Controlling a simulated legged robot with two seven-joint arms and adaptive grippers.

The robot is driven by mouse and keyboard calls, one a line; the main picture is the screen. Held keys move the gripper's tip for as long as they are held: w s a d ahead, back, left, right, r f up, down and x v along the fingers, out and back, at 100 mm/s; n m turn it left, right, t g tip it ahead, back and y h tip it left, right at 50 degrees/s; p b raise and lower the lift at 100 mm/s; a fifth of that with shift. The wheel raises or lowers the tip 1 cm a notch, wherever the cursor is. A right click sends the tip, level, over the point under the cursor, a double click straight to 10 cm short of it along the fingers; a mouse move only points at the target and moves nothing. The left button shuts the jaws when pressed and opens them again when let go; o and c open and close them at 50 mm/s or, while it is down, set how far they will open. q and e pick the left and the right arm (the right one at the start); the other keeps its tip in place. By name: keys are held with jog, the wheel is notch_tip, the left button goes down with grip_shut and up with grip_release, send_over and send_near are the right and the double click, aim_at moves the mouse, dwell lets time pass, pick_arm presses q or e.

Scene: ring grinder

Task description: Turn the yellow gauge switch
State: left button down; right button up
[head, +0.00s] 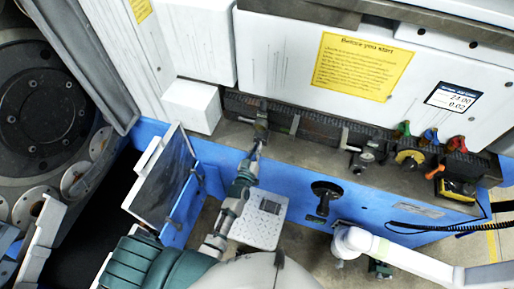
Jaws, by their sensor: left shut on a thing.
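A round yellow fitting with a dark centre (409,158) sits on the ledge at the right. A yellow box with a dark top (456,190) stands at the ledge's right end, with an orange lever (435,172) beside it. I cannot tell for sure which of these is the gauge switch. My left gripper (260,132) is at the ledge, well to the left of both yellow pieces. It is shut on a small metal part there, mostly hidden by the fingers. My right gripper cannot be made out.
Green (403,128), blue (430,136) and red (458,144) knobs line the ledge's back. A metal fitting (365,154) stands between my left gripper and the yellow pieces. A black handwheel (326,190) sticks out from the blue front. A hinged panel (163,180) stands at the left.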

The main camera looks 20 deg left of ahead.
pick_arm(q)
jog(key=n, duration=0.5)
jog(key=shift+a+f, duration=0.1)
jog(key=shift+f, duration=0.15)
jog(key=shift+s+n, duration=0.1)
jog(key=shift+n, duration=0.2)
jog(key=c, duration=1.5)
grip_release()
jog(key=s, duration=1.2)
jog(key=shift+a, duration=0.2)
